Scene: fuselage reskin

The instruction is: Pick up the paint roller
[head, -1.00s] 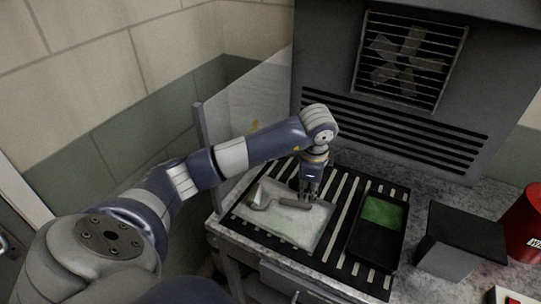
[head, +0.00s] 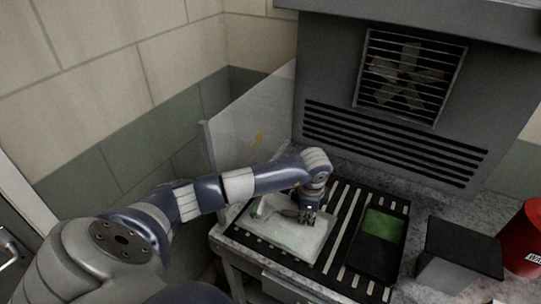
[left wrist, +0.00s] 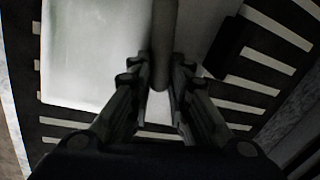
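The paint roller (head: 286,213) lies on a pale panel (head: 290,240), with its roller end to the left and its handle pointing right. My left gripper (head: 307,222) is low over the handle end. In the left wrist view the grey handle (left wrist: 163,45) runs between the two fingertips of the gripper (left wrist: 161,68), one on each side. The fingers are close to the handle, but whether they press on it cannot be told. The roller end is outside the left wrist view. My right gripper is not in view.
The panel lies on a black and white slatted surface (head: 335,245). A black tray with green paint (head: 383,222) is to the right, then a dark box (head: 462,247) and a red can (head: 525,240). A clear screen (head: 245,130) and a vented grey wall (head: 395,140) stand behind.

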